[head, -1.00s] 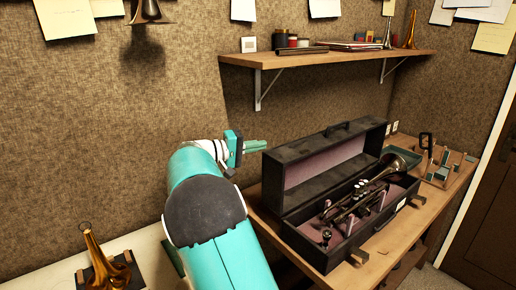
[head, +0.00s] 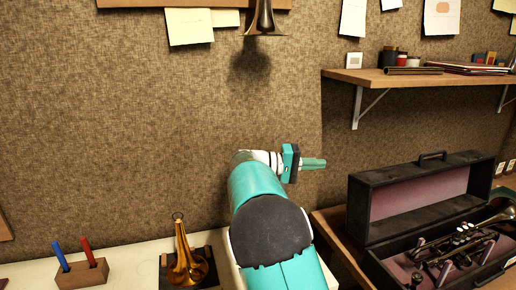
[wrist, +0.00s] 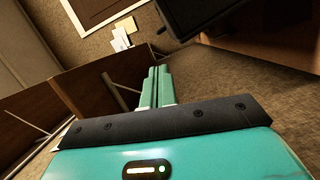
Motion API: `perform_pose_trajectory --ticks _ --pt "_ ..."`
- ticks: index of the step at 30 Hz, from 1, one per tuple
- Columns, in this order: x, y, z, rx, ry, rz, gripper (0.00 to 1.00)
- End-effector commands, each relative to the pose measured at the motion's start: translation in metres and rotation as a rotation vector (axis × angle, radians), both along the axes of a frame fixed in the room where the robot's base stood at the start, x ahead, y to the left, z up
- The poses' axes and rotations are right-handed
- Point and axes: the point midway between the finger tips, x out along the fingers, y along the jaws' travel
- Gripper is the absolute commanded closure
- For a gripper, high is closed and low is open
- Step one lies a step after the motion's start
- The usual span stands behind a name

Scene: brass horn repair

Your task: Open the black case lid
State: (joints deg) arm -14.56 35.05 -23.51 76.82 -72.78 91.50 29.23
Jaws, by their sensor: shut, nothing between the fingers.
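The black case (head: 385,220) stands on the wooden bench at the right of the head view. Its lid (head: 425,195) is raised, showing a pink lining, with a handle on its top edge. A dark trumpet (head: 460,245) lies in the case base, which is partly cut off by the frame edge. My gripper (head: 322,163) is to the left of the case and above bench height, apart from the lid. Its teal fingers are together and empty, and they also show in the wrist view (wrist: 156,88).
A wall shelf (head: 420,76) with jars and books is above the case. A brass horn piece on a stand (head: 185,262) and a pen block (head: 82,275) are on the pale bench at lower left. A horn bell (head: 263,20) hangs above.

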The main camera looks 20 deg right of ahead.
Motion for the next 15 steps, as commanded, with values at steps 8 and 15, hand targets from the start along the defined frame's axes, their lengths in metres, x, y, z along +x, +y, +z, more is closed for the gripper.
perform_pose_trajectory --ticks 8,15 --pt "-0.03 -0.009 -0.004 0.177 -0.005 0.01 1.0" --pt "-0.097 0.004 -0.024 0.555 -0.032 0.091 1.0"
